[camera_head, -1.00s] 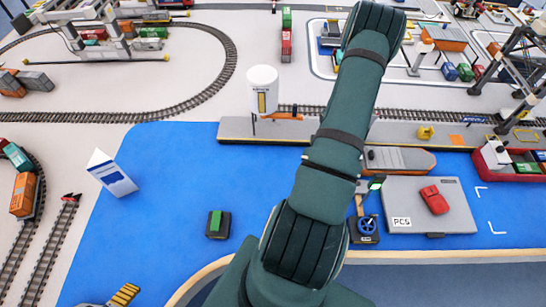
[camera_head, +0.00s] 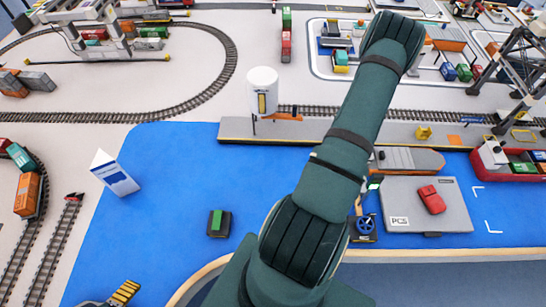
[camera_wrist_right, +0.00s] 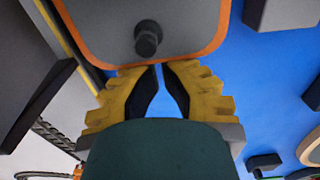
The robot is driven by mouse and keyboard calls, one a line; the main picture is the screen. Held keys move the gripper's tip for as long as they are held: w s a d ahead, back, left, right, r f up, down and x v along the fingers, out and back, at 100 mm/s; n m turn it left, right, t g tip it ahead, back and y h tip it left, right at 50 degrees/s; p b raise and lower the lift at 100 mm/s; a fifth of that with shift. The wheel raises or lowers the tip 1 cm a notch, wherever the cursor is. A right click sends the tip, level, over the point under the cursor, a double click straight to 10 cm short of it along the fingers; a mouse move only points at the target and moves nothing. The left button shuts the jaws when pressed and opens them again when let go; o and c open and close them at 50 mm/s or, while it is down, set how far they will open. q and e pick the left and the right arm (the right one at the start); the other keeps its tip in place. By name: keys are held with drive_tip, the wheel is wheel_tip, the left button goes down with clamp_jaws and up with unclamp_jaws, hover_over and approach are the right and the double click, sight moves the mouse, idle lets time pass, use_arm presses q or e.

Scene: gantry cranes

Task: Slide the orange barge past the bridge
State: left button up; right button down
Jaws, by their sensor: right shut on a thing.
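The orange barge (camera_head: 412,160) has a grey deck and an orange hull. In the head view it lies on the blue water along the grey quay, its left end hidden behind my right arm. In the right wrist view its rounded end (camera_wrist_right: 147,50), with a dark bollard, is at my right gripper (camera_wrist_right: 160,68). The yellow fingers are nearly together at its orange rim, shut on it. A grey plate marked PCS (camera_head: 455,210), with a red car on it, lies just in front of the barge and may be the bridge. Yellow, dark-striped left gripper fingers (camera_head: 125,292) show at bottom left.
The quay (camera_head: 260,129) runs behind the barge. A red barge with containers (camera_head: 492,158) lies to its right, close ahead. A blue-wheeled device (camera_head: 364,224) stands left of the plate. A white-and-blue block (camera_head: 115,177) and a dark button box (camera_head: 219,223) stand on the left water.

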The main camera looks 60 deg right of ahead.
drive_tip(key=shift+s+d+r+p, duration=0.1)
drive_tip(key=shift+s+d+p, duration=0.25)
drive_tip(key=shift+s, duration=0.5)
drive_tip(key=shift+s+d+p, duration=0.2)
drive_tip(key=shift+s+d, duration=0.2)
drive_tip(key=shift+s, duration=0.45)
drive_tip(key=shift+s+d+r+p, duration=0.15)
drive_tip(key=shift+s+d, duration=0.2)
drive_tip(key=shift+s, duration=0.2)
drive_tip(key=shift+s+d+f+p, duration=0.15)
drive_tip(key=shift+s+d, duration=0.15)
drive_tip(key=shift+s, duration=0.2)
drive_tip(key=shift+s+d+r+p, duration=0.15)
drive_tip(key=shift+s+d, duration=0.2)
drive_tip(key=shift+s, duration=0.2)
drive_tip(key=shift+s+d, duration=0.35)
drive_tip(key=shift+s, duration=0.35)
drive_tip(key=shift+s+d, duration=0.35)
drive_tip(key=shift+s, duration=0.3)
drive_tip(key=shift+s+d, duration=0.4)
drive_tip(key=shift+s, duration=0.25)
drive_tip(key=shift+w+a+f, duration=0.1)
drive_tip(key=shift+w+f, duration=0.05)
drive_tip(key=shift+f, duration=0.05)
drive_tip(key=shift+w+p, duration=0.1)
drive_tip(key=shift+p, duration=0.2)
